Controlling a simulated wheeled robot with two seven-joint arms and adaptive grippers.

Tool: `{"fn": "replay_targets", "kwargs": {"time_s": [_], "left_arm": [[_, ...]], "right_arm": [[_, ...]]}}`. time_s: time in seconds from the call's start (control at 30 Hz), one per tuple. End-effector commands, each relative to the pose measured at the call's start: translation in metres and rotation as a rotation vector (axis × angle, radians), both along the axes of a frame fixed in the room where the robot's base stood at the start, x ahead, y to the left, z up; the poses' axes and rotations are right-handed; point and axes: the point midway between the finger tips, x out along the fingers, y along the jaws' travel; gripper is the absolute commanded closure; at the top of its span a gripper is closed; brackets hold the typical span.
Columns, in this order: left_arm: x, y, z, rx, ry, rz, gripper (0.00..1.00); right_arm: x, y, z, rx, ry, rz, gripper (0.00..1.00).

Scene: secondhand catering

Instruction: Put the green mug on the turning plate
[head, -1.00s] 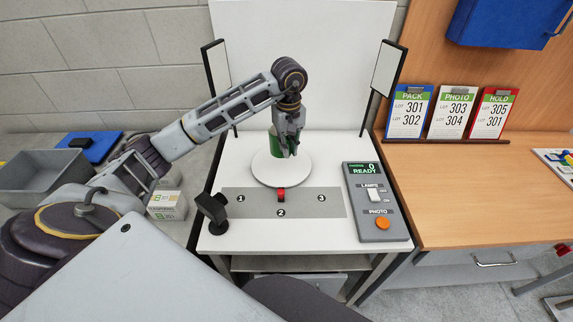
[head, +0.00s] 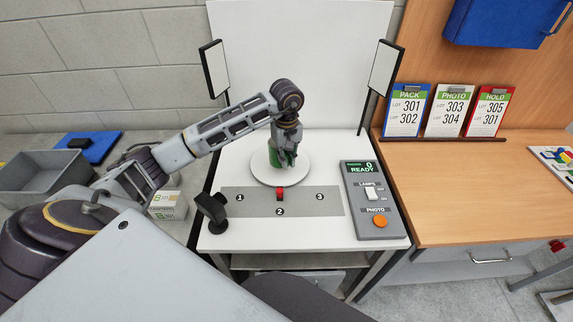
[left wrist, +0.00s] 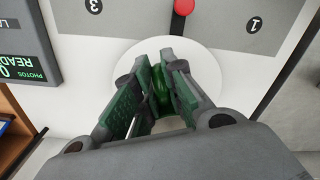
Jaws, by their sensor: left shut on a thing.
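The green mug (head: 273,156) is over the white round turning plate (head: 297,172), mostly hidden behind my left gripper (head: 286,160). My left gripper points down and is shut on the mug. In the left wrist view, a bit of the mug (left wrist: 161,92) shows between the two green-padded fingers (left wrist: 160,75), with the plate (left wrist: 140,52) under it. I cannot tell whether the mug's base touches the plate. My right gripper is not in view.
A grey control panel (head: 376,205) reading READY stands right of the plate. A red knob (head: 280,194) sits in front of it, on a grey strip (head: 235,207) numbered 1 to 3. A black stand (head: 213,212) is front left. Lamp panels (head: 387,68) flank the back.

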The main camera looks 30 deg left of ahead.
Motion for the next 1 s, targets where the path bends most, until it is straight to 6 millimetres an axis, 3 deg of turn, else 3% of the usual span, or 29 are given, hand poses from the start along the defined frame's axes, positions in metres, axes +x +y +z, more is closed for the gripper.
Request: {"fn": "replay_targets", "kwargs": {"time_s": [0.33, 0.83, 0.87, 1.0], "left_arm": [[0.000, 0.000, -0.029, -0.001, 0.001, 0.000, 1.00], [0.000, 0.000, -0.034, 0.000, -0.001, 0.000, 1.00], [0.000, 0.000, -0.035, 0.000, 0.000, 0.000, 0.87], [0.000, 0.000, -0.034, 0.000, 0.000, 0.000, 0.69]], "right_arm": [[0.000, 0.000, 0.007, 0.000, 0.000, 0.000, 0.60], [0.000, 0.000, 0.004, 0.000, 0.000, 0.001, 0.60], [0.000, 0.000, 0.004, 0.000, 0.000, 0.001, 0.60], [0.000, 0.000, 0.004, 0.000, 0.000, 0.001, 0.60]]}}
